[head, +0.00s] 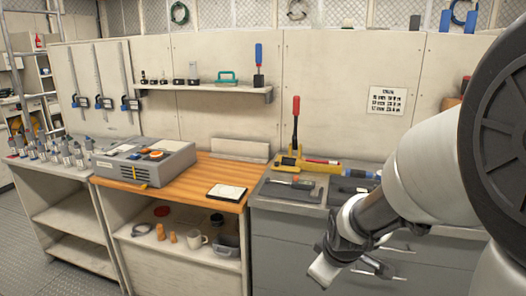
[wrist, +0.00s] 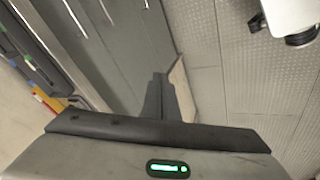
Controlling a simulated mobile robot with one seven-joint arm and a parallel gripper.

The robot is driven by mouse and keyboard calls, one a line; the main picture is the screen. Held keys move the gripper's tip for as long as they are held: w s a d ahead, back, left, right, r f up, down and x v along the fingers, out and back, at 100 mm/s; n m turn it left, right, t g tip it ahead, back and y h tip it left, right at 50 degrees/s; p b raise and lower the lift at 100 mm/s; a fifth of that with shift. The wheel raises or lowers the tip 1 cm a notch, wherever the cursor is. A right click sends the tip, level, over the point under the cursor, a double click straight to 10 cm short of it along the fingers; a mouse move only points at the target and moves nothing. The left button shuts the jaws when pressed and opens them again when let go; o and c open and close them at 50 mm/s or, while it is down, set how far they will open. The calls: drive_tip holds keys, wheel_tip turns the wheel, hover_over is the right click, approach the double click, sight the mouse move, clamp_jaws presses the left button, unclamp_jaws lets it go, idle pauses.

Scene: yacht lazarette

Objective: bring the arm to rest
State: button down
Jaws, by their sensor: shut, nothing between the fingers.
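My arm enters the head view from the right and bends down in front of the grey drawer cabinet (head: 285,228). My gripper (head: 321,272) hangs at its lower end, low in front of the cabinet's drawers, apart from the worktops. The gripper is shut and I see nothing held in it. In the wrist view its grey body with a green light fills the bottom edge, and the cabinet's drawer fronts (wrist: 120,50) and the floor (wrist: 235,90) lie beyond.
A wooden worktop (head: 215,172) carries a grey device (head: 146,160) and a framed panel (head: 226,192). On the cabinet are a red-handled yellow tool (head: 295,150) and a screwdriver (head: 290,182). A wall shelf (head: 205,88) hangs above. Floor in front of the cabinet looks clear in the wrist view.

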drive_tip(key=s+r+m, duration=0.9)
drive_tip(key=s+r, duration=0.5)
drive_tip(key=s, duration=0.4)
wheel_tip(320, 180, up, 19)
drive_tip(key=p, duration=1.8)
drive_tip(key=shift+w+a+p, duration=0.15)
drive_tip(key=shift+a+p, duration=0.2)
drive_tip(key=shift+p, duration=0.05)
